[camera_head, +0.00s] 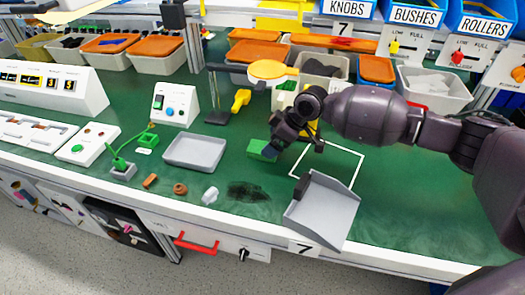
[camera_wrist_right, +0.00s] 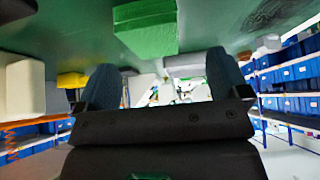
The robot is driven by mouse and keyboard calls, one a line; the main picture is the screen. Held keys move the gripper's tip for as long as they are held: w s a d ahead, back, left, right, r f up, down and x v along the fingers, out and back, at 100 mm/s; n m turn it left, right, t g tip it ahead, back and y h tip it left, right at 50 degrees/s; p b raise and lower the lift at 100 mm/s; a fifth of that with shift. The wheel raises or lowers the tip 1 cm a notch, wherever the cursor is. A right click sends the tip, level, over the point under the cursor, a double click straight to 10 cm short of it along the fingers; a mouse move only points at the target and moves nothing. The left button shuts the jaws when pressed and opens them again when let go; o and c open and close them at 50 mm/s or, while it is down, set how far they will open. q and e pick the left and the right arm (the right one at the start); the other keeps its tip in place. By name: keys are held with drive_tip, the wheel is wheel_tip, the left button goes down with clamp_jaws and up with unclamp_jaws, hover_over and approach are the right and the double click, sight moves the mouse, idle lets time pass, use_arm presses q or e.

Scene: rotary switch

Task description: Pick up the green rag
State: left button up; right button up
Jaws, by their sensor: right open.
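The green rag (camera_head: 260,147) looks like a small folded block lying on the green table, left of the white square outline. It also shows in the right wrist view (camera_wrist_right: 147,32) at the top middle, beyond my finger gap. My right gripper (camera_head: 283,143) is just to the right of the rag in the head view, with its hand partly over the rag's right end. In the right wrist view its two dark fingers (camera_wrist_right: 162,85) are wide apart with nothing between them. My left gripper is not in view.
A grey tray (camera_head: 194,151) lies left of the rag. A grey dustpan (camera_head: 321,209) sits at the front edge, overlapping the white outline (camera_head: 344,167). A dark smudge (camera_head: 249,191) is in front of the rag. Bins and a yellow-topped stand (camera_head: 268,70) are behind.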

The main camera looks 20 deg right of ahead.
drive_tip(key=x, duration=0.2)
drive_tip(key=b+x, duration=0.1)
drive_tip(key=x, duration=0.1)
drive_tip(key=shift+w+d+f, duration=0.1)
drive_tip(key=shift+w+d, duration=0.1)
drive_tip(key=shift+w, duration=0.1)
drive_tip(key=shift+w+a+f, duration=0.15)
drive_tip(key=shift+f, duration=0.1)
drive_tip(key=shift+c, duration=1.2)
drive_tip(key=c, duration=0.7)
drive_tip(key=shift+c, duration=0.3)
